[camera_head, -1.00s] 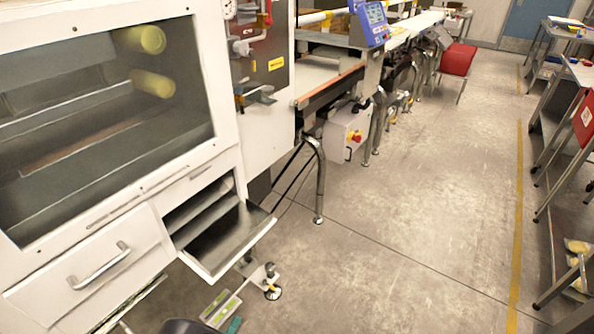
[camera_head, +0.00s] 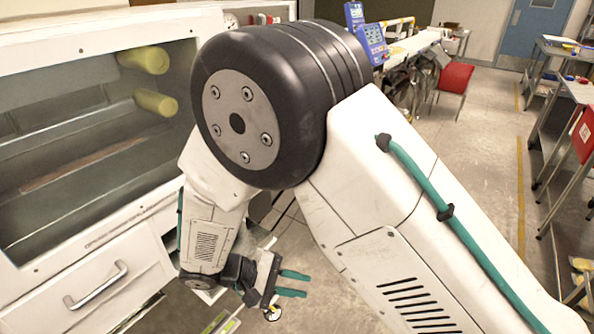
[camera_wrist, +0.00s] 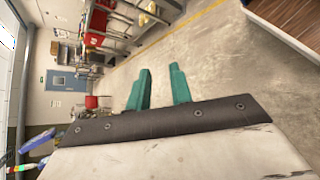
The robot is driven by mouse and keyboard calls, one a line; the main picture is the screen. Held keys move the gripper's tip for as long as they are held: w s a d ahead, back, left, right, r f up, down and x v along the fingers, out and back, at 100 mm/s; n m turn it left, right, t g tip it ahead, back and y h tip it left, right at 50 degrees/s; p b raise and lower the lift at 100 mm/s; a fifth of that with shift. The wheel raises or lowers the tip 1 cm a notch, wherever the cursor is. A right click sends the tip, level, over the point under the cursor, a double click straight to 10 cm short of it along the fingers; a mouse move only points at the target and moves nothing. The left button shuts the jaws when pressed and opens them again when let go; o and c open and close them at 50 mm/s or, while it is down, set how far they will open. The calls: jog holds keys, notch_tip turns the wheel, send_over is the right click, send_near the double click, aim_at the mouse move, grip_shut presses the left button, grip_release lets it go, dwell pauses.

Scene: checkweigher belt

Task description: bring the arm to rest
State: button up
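My gripper (camera_head: 294,283) hangs low in the middle of the head view, at the end of my white arm with its big black joint. Its two teal fingers are apart with nothing between them. In the wrist view the same fingers (camera_wrist: 159,90) stand apart over bare floor. The arm is bent and covers much of the middle and right of the head view. It hides most of the open chute and the nearer belt parts.
A white machine with a window (camera_head: 85,130) and a drawer (camera_head: 97,285) stands close at left. Blue screens (camera_head: 374,40) and a red chair (camera_head: 454,77) are behind my arm. Shelving tables (camera_head: 560,95) line the right. The floor (camera_head: 487,130) between is clear.

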jog(key=s+d+r+m+y, duration=0.3)
jog(key=s+d+r+y, duration=0.1)
jog(key=d+r, duration=0.5)
jog(key=s+d+r+m+y, duration=0.3)
jog(key=s+d+r+y, duration=0.1)
jog(key=d+r, duration=0.4)
jog(key=s+d+r+m+y, duration=0.3)
jog(key=s+d+r, duration=0.3)
jog(key=d+r, duration=0.3)
jog(key=shift+d+r+y, duration=0.35)
jog(key=shift+d+y, duration=0.1)
jog(key=shift+y, duration=0.45)
jog(key=shift+s, duration=0.1)
